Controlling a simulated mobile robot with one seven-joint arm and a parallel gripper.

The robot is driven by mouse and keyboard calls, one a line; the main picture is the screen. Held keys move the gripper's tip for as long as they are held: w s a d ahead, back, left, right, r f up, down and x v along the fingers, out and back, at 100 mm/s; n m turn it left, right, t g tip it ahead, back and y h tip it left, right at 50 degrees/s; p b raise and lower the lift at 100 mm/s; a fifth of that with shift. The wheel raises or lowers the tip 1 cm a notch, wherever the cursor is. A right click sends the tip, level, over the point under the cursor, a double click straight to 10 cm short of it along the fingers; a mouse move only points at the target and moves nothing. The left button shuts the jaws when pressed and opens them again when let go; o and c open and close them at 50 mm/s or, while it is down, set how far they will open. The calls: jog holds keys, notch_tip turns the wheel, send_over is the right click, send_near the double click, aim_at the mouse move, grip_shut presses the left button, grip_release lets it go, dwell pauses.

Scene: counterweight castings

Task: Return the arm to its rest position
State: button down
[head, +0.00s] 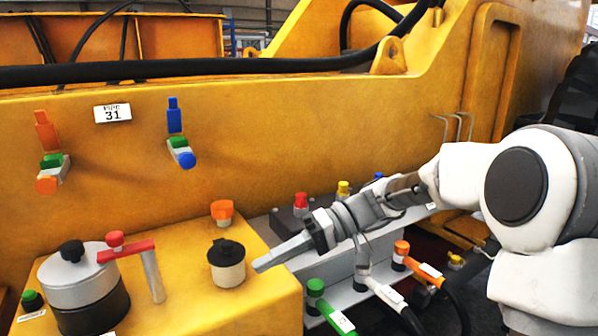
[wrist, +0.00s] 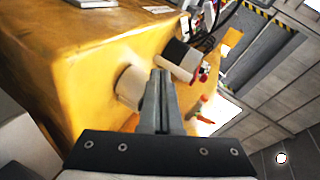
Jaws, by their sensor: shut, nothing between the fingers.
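My gripper (head: 258,267) is at the end of my arm, which reaches in from the right in the head view. Its fingers are shut with nothing between them. The fingertips point left, just right of a white cylinder with a black cap (head: 227,262) on the yellow housing; a small gap shows in the picture. In the wrist view, the closed fingers (wrist: 159,74) point up the picture. A white cylinder (wrist: 131,86) shows left of them, and a dark-topped white cylinder (wrist: 182,58) to their right. My arm hides part of the area behind it.
The yellow housing (head: 255,310) carries a large grey-lidded canister (head: 75,275), a red-handled lever (head: 125,251) and an orange cap (head: 222,210). Hoses with green (head: 316,288) and orange (head: 401,248) fittings lie below my arm. A yellow wall (head: 290,130) rises behind, with coloured couplings at left.

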jog(key=s+d+f+m+t+h, duration=0.2)
jog(key=s+d+m+t+h, duration=0.7)
jog(key=s+d+h, duration=0.65)
jog(key=s+d+r+y+p, duration=0.1)
jog(key=d+r+p, duration=0.1)
jog(key=r+p, duration=0.7)
jog(key=s+d+r+n+t+y+p, duration=0.1)
jog(key=r+p, duration=0.9)
jog(key=shift+d+r, duration=0.15)
jog(key=shift+d, duration=0.25)
jog(key=shift+y, duration=0.25)
